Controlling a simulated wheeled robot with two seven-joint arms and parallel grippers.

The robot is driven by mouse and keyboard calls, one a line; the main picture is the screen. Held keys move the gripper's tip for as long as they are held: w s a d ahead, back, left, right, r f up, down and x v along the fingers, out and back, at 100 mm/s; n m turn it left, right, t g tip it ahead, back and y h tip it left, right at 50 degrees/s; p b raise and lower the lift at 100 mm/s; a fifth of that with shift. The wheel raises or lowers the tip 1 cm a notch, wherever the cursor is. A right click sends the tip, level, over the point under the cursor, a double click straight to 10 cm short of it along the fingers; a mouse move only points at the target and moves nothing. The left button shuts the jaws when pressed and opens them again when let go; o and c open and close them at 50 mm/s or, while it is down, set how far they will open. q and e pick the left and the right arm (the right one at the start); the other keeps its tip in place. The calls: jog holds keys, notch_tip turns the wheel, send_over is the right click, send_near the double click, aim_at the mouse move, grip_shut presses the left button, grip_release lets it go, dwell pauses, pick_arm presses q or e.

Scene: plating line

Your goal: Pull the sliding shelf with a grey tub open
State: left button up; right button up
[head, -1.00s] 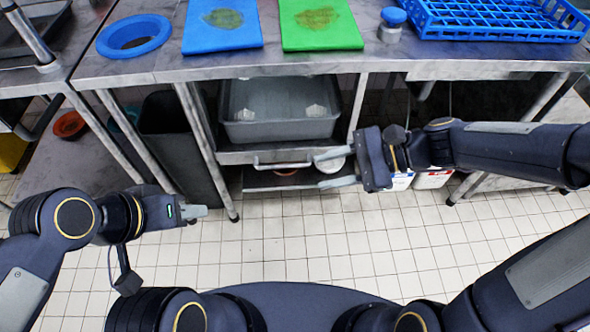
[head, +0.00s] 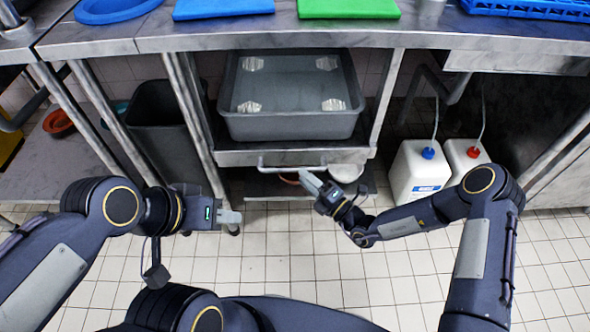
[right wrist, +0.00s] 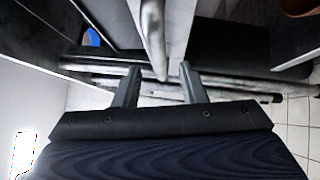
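The sliding shelf (head: 235,158) sits under the steel counter and carries the grey tub (head: 290,128), which has several pale, shiny objects in it. A bar handle (head: 275,168) runs along the shelf's front. My right gripper (head: 306,178) is at the right part of this handle. In the right wrist view its two fingers (right wrist: 158,78) are apart, and the metal handle bar (right wrist: 153,35) reaches in between them, with gaps visible on both sides. My left gripper (head: 238,217) hangs lower left, away from the shelf; its finger gap cannot be made out.
A steel leg (head: 190,115) stands left of the shelf, beside a dark bin (head: 165,105). A white bowl (head: 346,172) shows below the shelf's right side. White jugs (head: 418,170) stand on the floor at the right. The tiled floor (head: 290,245) in front is clear.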

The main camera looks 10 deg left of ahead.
aim_at(293, 167)
jog(key=shift+b+x, duration=0.55)
jog(key=shift+x, duration=2.25)
jog(key=shift+s, duration=0.1)
grip_shut()
